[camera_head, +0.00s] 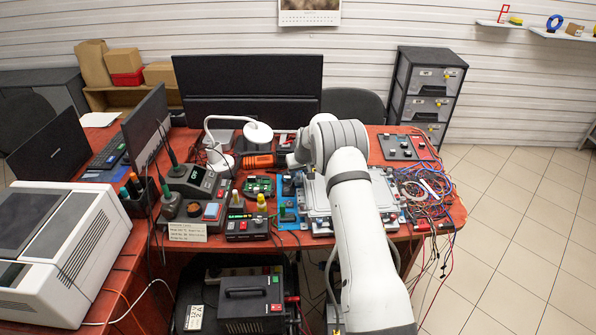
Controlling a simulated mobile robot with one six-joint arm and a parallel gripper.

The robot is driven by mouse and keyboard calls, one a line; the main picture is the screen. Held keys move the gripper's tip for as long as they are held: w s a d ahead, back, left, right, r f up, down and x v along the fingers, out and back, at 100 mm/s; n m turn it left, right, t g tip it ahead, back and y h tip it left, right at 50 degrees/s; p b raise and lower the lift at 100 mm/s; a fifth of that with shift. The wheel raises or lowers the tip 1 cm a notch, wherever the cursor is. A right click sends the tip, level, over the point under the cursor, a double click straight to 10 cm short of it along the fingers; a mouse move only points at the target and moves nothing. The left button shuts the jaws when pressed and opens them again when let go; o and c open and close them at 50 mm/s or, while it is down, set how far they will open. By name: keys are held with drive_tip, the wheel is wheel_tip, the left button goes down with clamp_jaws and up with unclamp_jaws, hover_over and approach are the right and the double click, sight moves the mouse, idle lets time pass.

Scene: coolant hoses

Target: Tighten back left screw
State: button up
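A light grey framed plate (316,198) lies on the red table, partly covered by my arm. Small dark fittings show around its edge, but the screws are too small to make out, and its back left corner is crowded by my wrist. My gripper (287,160) is at the left end of my wrist, above the back of the table, small and partly hidden. An orange and black tool (258,160) lies in line with it on the left. I cannot tell whether my gripper holds it or whether the fingers are open.
A white lamp (258,132) stands close behind the tool. Soldering stations (192,181) and a black control box (247,228) crowd the left. Tangled wires (428,190) cover the right end. Monitors (248,90) stand behind. The tiled floor at right is clear.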

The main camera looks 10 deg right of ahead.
drive_tip(key=shift+w+f, duration=0.1)
drive_tip(key=shift+f, duration=0.2)
drive_tip(key=shift+c, duration=0.3)
clamp_jaws()
drive_tip(key=shift+a, duration=0.15)
